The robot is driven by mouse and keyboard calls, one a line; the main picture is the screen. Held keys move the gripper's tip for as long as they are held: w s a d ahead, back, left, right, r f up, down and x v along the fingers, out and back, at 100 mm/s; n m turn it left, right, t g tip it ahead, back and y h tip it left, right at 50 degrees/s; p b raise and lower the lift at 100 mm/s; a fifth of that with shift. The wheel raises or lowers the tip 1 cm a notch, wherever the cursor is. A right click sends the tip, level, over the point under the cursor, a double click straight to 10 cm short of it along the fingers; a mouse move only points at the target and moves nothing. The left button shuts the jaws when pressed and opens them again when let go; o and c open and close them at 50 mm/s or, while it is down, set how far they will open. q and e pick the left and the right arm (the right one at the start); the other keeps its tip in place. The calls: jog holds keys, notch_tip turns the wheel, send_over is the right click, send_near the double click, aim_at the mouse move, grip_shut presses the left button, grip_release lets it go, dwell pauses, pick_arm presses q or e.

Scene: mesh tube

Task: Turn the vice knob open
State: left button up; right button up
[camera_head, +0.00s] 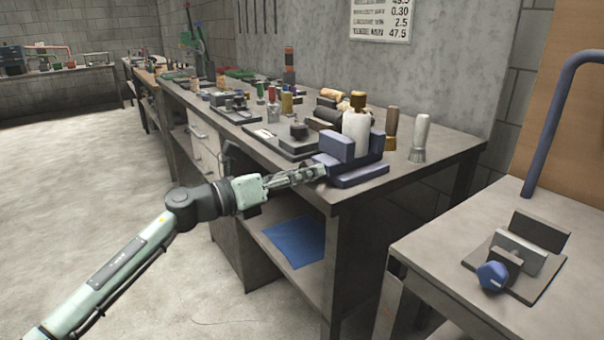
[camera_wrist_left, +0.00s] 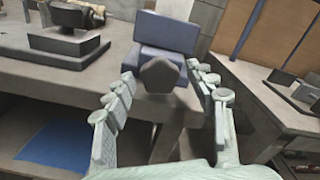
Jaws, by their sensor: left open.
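A blue vice (camera_head: 354,170) stands at the near corner of the long workbench. In the left wrist view the vice (camera_wrist_left: 166,33) shows its blue jaw blocks, with a dark faceted knob (camera_wrist_left: 158,76) at its front. My left gripper (camera_head: 312,173) reaches in at the vice's front left. Its fingers are open, one on each side of the knob; whether they touch it I cannot tell. In the head view the gripper hides the knob. My right gripper is in neither view.
A second vice with a blue knob (camera_head: 491,276) sits on the side table (camera_head: 430,245) at right. Bottles and brushes (camera_head: 420,137) stand behind the first vice. A dark machine base (camera_head: 290,142) lies left of it. A blue sheet (camera_head: 296,243) lies on the lower shelf.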

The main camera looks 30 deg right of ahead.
pick_arm(q)
jog(key=shift+a, duration=0.1)
jog(key=s+a, duration=0.1)
jog(key=a, duration=1)
jog(key=shift+a, duration=0.4)
